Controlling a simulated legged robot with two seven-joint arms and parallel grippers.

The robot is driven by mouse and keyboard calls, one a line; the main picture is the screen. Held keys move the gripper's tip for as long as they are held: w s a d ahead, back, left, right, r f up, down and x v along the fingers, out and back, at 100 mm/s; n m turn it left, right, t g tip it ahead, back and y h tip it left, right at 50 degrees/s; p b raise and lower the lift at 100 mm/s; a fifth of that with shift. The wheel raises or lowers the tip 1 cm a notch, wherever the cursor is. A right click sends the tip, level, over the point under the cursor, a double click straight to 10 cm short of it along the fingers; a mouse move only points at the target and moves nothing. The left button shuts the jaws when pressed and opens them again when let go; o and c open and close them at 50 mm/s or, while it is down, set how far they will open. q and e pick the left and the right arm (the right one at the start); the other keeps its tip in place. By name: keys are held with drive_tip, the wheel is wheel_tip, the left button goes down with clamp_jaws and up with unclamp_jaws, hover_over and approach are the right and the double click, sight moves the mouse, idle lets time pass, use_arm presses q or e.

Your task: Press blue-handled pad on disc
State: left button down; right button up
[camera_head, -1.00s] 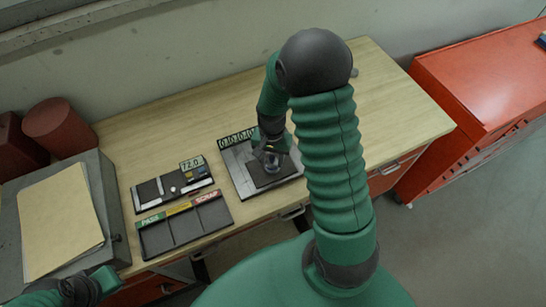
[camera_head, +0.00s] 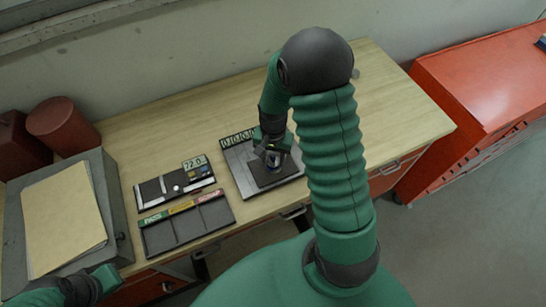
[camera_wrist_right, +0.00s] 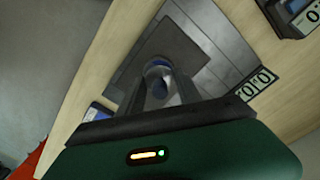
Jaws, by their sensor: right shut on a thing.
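My right gripper (camera_head: 271,158) reaches down over the grey metal plate (camera_head: 236,164) on the bench. It is shut on the blue-handled pad (camera_wrist_right: 158,69), whose blue part shows between the fingers in the right wrist view. Below it lies a dark square mat (camera_head: 263,181) on the plate.
A small display (camera_head: 194,162) reading about 72.0 stands behind a dark panel. A sorting tray (camera_head: 189,229) with coloured labels lies in front. A grey case with a folder (camera_head: 65,219) is at left, a red cabinet (camera_head: 470,95) at right. The back of the bench is clear.

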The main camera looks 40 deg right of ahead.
wheel_tip(320, 180, up, 6)
drive_tip(key=p, duration=0.4)
drive_tip(key=shift+r+p, duration=0.1)
drive_tip(key=shift+p, duration=0.25)
